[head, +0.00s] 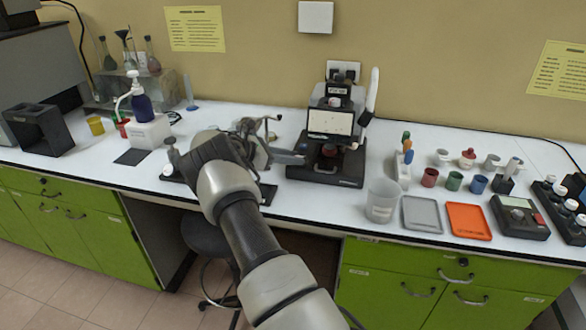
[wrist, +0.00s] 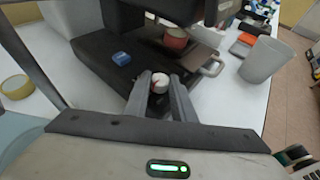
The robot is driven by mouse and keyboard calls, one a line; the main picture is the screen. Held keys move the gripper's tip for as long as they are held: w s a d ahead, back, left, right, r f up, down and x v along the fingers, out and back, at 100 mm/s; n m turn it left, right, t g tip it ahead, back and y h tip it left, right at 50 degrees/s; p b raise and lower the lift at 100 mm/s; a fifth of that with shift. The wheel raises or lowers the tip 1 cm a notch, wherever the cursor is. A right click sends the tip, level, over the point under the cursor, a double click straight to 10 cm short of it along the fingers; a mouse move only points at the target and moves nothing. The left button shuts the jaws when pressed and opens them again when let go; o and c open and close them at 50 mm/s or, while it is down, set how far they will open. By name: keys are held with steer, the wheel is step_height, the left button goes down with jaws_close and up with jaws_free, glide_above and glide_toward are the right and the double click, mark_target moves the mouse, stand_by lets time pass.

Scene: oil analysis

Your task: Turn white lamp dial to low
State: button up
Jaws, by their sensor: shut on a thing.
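The white lamp dial (wrist: 160,83) is a small round knob with a red mark, on the side of the dark microscope base (wrist: 112,65). In the wrist view my gripper (wrist: 160,88) has one finger on each side of the dial and is shut on it. In the head view the black microscope (head: 331,135) with a lit screen stands at the back of the bench. My gripper (head: 302,158) reaches in from its left side there, and the dial cannot be made out. The dial's setting labels are not readable.
A blue button (wrist: 121,58) sits on the base near my left finger. A clear beaker (head: 382,200), a grey tray (head: 421,214) and an orange tray (head: 467,221) stand right of the microscope. A yellow tape roll (wrist: 15,88) lies at the wrist view's left.

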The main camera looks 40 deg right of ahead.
steer(key=shift+r+m+g+b, duration=0.1)
steer(key=shift+m+g+b, duration=0.45)
steer(key=shift+b, duration=0.2)
steer(key=o, duration=1.1)
steer(key=shift+c, duration=0.2)
